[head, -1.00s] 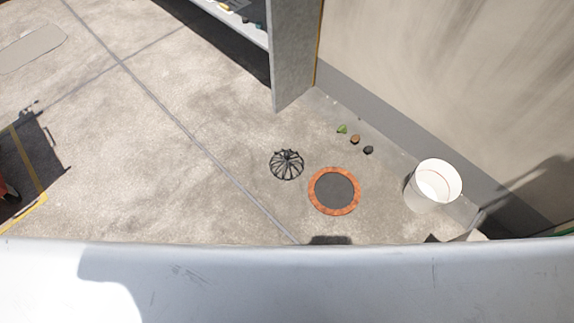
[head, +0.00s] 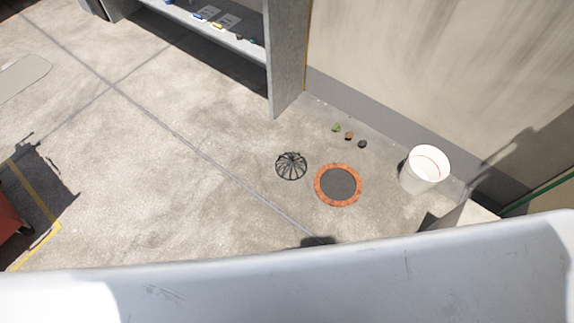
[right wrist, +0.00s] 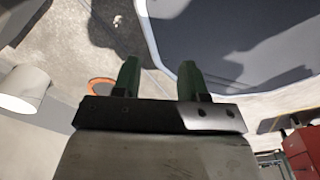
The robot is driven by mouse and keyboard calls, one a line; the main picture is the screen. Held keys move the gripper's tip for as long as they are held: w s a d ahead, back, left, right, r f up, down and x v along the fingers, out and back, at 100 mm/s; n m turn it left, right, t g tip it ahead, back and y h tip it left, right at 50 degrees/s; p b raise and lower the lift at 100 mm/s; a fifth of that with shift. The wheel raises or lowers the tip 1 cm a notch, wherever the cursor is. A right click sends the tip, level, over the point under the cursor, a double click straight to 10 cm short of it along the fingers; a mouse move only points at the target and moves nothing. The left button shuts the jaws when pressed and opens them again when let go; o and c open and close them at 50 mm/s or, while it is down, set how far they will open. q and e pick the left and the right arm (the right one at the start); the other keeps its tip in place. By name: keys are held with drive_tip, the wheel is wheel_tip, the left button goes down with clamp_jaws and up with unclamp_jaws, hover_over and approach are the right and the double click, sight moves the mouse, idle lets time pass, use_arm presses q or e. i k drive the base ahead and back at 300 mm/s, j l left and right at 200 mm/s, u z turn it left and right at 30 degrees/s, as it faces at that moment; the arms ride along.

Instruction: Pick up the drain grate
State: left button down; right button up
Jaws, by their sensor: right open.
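The drain grate (head: 291,167) is a black, domed, ribbed piece lying on the concrete floor in the head view. Just right of it is a round drain (head: 340,185) with an orange rim and a dark middle; grate and rim are apart. The orange rim (right wrist: 101,86) partly shows in the right wrist view, behind my gripper. My right gripper (right wrist: 160,68) has two green fingers spread apart with nothing between them. I cannot make out the grate for certain in that view. My left gripper is in neither view.
A white bucket (head: 424,169) stands right of the drain near the wall (head: 420,70). Small leaf and pebble-like bits (head: 348,136) lie behind the drain. A grey shelf unit (head: 287,60) holds small items at the back. The floor left of the grate is clear.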

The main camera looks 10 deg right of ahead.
sight(291, 161)
drive_tip(key=i+j+z, duration=0.1)
drive_tip(key=z, duration=0.4)
drive_tip(key=i+j+z, duration=0.15)
drive_tip(key=z, duration=0.3)
drive_tip(key=i+j+z, duration=0.1)
drive_tip(key=z, duration=0.4)
drive_tip(key=j, duration=0.1)
